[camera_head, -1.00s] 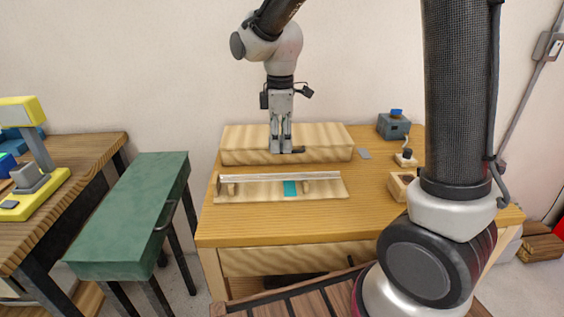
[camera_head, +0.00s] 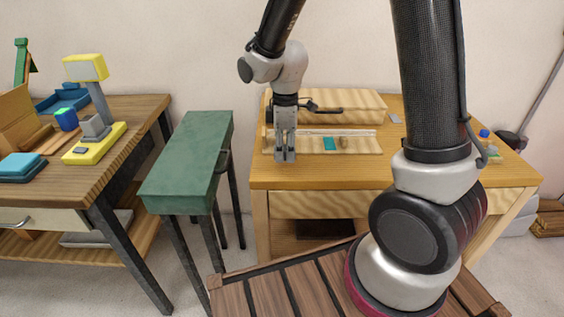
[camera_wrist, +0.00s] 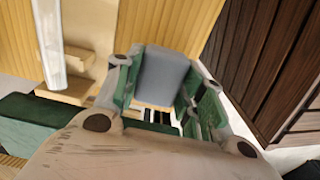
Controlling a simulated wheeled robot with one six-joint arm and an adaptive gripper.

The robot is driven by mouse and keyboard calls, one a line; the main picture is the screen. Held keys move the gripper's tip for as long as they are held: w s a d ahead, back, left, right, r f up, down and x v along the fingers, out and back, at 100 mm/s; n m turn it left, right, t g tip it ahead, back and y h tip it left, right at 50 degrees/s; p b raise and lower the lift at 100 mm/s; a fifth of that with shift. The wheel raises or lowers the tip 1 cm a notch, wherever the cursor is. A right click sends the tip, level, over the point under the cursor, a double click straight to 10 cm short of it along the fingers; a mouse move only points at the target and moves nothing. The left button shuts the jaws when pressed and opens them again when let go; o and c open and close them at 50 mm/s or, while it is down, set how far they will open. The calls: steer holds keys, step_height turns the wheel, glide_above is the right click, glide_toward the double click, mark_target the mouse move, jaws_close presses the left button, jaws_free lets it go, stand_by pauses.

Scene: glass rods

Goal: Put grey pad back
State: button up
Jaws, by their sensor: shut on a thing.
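My gripper (camera_head: 285,156) is over the front left part of the right-hand table, its fingers pointing down. In the wrist view a grey pad (camera_wrist: 162,76) sits between the green-lined fingers of my gripper (camera_wrist: 158,95), which is shut on it. In the head view the held pad is too small and hidden by the fingers to make out. A small flat grey piece (camera_head: 395,118) lies at the back of the same table; I cannot tell what it is.
A clear rod (camera_head: 350,132) lies on a wooden rack board (camera_head: 366,148) with a teal pad (camera_head: 330,144). A long wooden block (camera_head: 350,100) stands behind. A green bench (camera_head: 190,155) is to the left; beyond it another table carries a yellow stand (camera_head: 95,142) and teal pads (camera_head: 20,167).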

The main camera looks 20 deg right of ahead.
mark_target(285, 168)
steer(key=shift+f, duration=1.95)
steer(key=shift+f, duration=0.15)
steer(key=o, duration=1)
step_height(285, 168, up, 12)
steer(key=shift+d+r, duration=0.1)
steer(key=shift+r, duration=0.15)
steer(key=s+d+r+m+t, duration=0.1)
steer(key=s+d+r+m, duration=0.3)
steer(key=s+d, duration=0.1)
steer(key=s+d+r+m+t, duration=0.1)
steer(key=s+d+r+m, duration=0.2)
steer(key=s+d+m, duration=0.2)
steer(key=s+d+r+m+t, duration=0.2)
steer(key=s+d+r+m, duration=0.2)
steer(key=s, duration=0.5)
steer(key=shift+d+r+m, duration=0.35)
steer(key=shift+d+m, duration=0.05)
steer(key=shift+m, duration=0.3)
